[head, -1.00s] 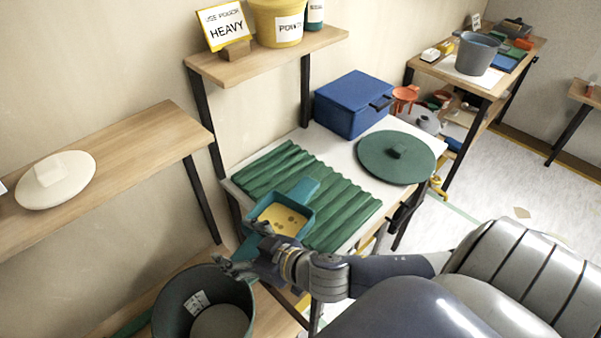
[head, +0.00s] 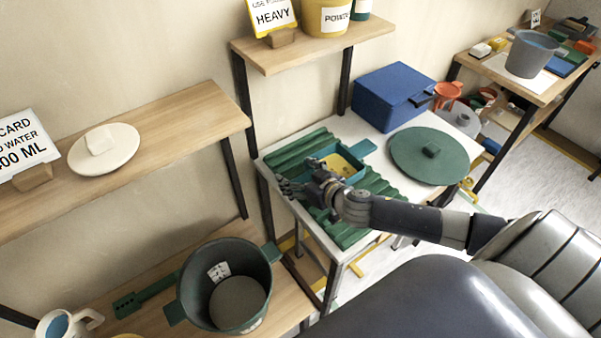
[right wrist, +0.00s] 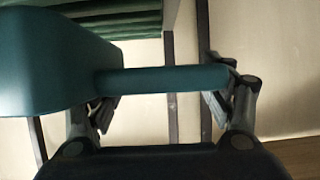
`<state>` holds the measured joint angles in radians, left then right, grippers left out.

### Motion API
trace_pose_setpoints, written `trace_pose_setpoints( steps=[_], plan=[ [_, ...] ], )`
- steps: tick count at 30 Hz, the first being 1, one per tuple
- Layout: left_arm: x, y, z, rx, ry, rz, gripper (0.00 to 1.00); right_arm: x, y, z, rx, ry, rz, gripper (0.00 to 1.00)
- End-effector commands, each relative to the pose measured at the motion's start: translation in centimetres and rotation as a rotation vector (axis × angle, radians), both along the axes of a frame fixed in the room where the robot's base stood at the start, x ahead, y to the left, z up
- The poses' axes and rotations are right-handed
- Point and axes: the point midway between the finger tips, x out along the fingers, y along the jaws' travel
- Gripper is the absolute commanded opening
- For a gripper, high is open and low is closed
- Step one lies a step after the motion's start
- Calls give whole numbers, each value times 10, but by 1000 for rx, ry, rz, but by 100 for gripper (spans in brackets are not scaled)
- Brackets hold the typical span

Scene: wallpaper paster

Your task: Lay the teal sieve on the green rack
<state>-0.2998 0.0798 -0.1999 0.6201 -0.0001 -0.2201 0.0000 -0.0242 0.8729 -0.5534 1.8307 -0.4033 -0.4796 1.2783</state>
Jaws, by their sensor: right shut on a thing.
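The teal sieve (head: 364,149) is a shallow box with a yellow inside and a short handle at each end. It is over the middle of the green rack (head: 292,153), a ridged green sheet on the white-topped table. Whether it touches the ridges is unclear. My right gripper (head: 310,189) is at the sieve's near left end and hides part of it. In the right wrist view, the gripper (right wrist: 160,100) is shut on a handle of the sieve (right wrist: 45,65), and rack ridges (right wrist: 120,18) show behind. My left gripper is not in view.
A round green lid (head: 415,160) lies right of the rack, with a blue box (head: 385,92) behind. A dark green pot (head: 195,285) stands lower left. A shelf with a yellow bucket (head: 325,17) is above the table's back left.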

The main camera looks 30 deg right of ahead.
Motion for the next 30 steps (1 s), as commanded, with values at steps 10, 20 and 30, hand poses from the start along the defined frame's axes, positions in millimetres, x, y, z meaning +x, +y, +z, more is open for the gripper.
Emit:
trace_pose_setpoints(
  steps=[10,20,30],
  plan=[
    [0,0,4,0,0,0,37,19,-15,-14,2,2,-1,47],
    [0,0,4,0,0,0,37,19,-15,-38,0,0,1,47],
    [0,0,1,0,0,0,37,19,-15,-41,1,1,0,88]
  ],
)
